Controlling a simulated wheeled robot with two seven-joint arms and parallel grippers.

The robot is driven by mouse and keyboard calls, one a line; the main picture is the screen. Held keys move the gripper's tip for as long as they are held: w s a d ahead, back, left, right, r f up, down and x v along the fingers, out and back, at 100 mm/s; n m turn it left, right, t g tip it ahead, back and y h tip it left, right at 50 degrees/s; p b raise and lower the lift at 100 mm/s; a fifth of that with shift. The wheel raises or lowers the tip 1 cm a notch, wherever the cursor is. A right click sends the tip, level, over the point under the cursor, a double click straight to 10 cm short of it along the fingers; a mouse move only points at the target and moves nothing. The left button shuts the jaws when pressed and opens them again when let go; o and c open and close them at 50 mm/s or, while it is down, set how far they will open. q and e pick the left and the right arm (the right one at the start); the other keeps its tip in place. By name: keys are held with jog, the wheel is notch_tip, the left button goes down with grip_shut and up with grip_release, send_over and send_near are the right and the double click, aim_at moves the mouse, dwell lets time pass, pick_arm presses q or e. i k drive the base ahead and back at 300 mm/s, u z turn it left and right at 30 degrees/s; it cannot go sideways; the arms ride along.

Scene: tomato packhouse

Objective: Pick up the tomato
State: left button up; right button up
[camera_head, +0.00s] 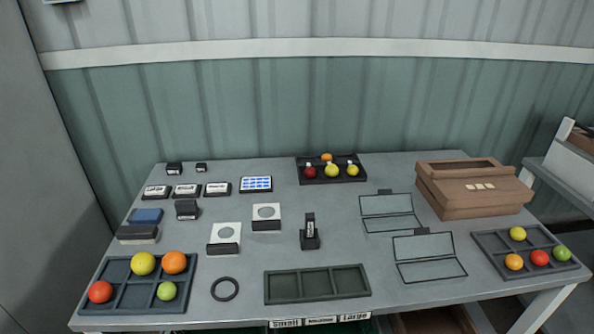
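Tomatoes of different colours lie in three dark compartment trays. The left front tray (133,294) holds a red tomato (100,292), a yellow one (143,263), an orange one (174,262) and a green one (166,291). The right tray (492,243) holds a yellow tomato (517,233), an orange one (514,262), a red one (540,257) and a green one (561,253). Neither of my grippers is in view.
An empty three-compartment tray (317,284) and a black ring (225,289) lie at the table's front. A brown box (472,187) stands back right. Two wire-edged frames (428,257), small stands and labelled blocks occupy the middle and left. A wall stands behind.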

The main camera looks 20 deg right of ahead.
aim_at(538, 257)
jog(key=z, duration=2.15)
